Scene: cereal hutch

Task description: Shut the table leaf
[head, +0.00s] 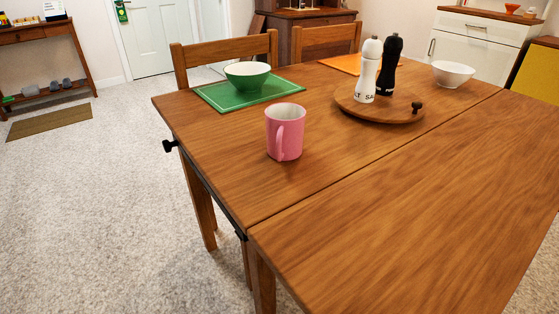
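The wooden table (225,185) fills the middle and right of the head view. A straight seam runs across its top, from the left edge toward the far right. The near section (400,220) beyond the seam is bare and looks level with the far section. I cannot tell which section is the leaf. A black knob (168,146) sticks out from the table's left side, near the far corner. A dark rail (212,192) runs under that edge to a small dark fitting at the seam. Neither of my grippers is in view.
On the far section stand a pink mug (286,132), a green bowl (247,75) on a green mat (215,98), a white bowl (452,74), and a round board (378,114) with white and black mills. Chairs (230,50) stand behind.

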